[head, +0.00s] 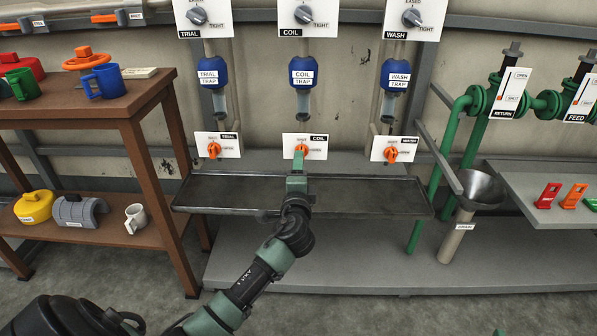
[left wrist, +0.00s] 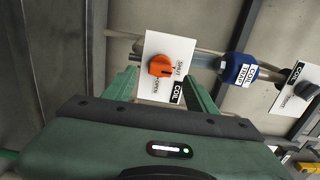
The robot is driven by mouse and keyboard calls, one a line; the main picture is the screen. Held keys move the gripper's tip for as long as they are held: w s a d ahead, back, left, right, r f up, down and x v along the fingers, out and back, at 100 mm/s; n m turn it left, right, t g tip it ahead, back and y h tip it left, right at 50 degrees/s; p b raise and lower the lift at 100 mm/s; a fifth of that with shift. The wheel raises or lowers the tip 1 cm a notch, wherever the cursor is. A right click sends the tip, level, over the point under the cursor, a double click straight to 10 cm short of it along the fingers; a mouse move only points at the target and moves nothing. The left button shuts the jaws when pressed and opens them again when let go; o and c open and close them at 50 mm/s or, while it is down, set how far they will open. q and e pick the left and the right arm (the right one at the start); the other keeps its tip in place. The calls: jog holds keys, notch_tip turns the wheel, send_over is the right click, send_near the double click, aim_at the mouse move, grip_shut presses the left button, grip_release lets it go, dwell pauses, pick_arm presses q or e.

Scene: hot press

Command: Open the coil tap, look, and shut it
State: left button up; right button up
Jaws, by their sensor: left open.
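The coil tap is an orange knob (head: 302,148) on a white plate labelled COIL (head: 319,146), low on the back wall in the middle. My left gripper (head: 299,160) is in front of it and partly covers it from below. In the left wrist view the orange knob (left wrist: 160,66) shows beyond the gap between the open green fingers (left wrist: 160,82), with nothing held. Whether the fingers touch the knob cannot be told. The blue coil trap (head: 303,72) hangs above the tap and also shows in the wrist view (left wrist: 238,69). My right gripper is not in view.
Matching trial (head: 214,150) and wash (head: 391,154) taps stand either side. A shallow metal tray (head: 375,195) runs below the taps, under my left arm. A brown shelf (head: 140,95) stands at left. A drain funnel (head: 482,188) and green pipes (head: 470,150) are at right.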

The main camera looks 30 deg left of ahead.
pick_arm(q)
jog(key=shift+v, duration=1.45)
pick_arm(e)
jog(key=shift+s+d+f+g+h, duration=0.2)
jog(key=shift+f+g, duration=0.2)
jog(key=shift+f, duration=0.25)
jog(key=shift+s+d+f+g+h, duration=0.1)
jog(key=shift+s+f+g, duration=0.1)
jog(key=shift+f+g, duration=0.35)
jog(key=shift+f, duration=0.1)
